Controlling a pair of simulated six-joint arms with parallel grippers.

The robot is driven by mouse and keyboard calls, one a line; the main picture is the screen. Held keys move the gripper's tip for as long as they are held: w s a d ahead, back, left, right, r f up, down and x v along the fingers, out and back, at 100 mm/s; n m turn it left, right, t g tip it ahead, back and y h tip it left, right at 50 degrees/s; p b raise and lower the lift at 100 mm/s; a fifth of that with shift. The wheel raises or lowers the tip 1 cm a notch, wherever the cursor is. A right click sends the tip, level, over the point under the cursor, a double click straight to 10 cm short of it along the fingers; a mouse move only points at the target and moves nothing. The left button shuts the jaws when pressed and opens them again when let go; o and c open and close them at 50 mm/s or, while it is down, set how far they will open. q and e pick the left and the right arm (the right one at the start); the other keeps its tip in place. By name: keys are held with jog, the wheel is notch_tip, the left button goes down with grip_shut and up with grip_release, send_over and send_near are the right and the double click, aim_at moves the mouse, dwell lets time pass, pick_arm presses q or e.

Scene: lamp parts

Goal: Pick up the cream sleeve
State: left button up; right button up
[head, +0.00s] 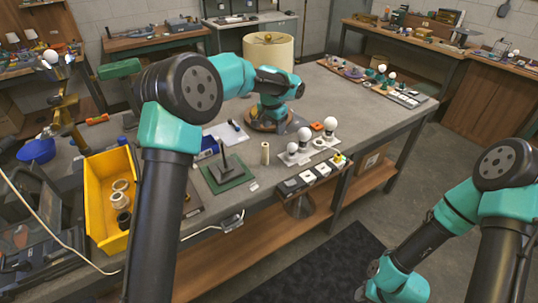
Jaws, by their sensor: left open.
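The cream sleeve (265,153) is a small, slim upright cylinder. It stands on the grey workbench to the right of a dark green square plate with a dark post. My left gripper (268,121) is open, behind the sleeve and apart from it, over a round wooden base. Its fingers are small and partly hidden by my own wrist. My right arm's end (370,280) is low at the right, off the bench over the floor, and its fingers do not show clearly.
A yellow bin (108,180) with rings stands at the left. Several white bulbs (330,124) stand on a holder to the sleeve's right, with switches in front. A large cream lampshade (268,50) stands at the back. The bench's front edge is close to the green plate (227,174).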

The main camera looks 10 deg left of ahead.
pick_arm(q)
jog(key=a+r+n, duration=0.1)
jog(key=a+r+n+g, duration=0.1)
jog(key=w+a+r+n, duration=0.1)
jog(key=a, duration=0.1)
jog(key=shift+r+y, duration=0.3)
jog(key=shift+r, duration=0.05)
jog(key=shift+f, duration=0.1)
send_near(265, 152)
jog(key=f, duration=0.2)
jog(key=w+f, duration=0.1)
jog(key=f, duration=0.2)
jog(key=shift+w+a+f, duration=0.3)
jog(key=shift+d+f, duration=0.2)
jog(key=shift+f, duration=2.4)
jog(key=shift+c, duration=0.3)
jog(key=c, duration=0.9)
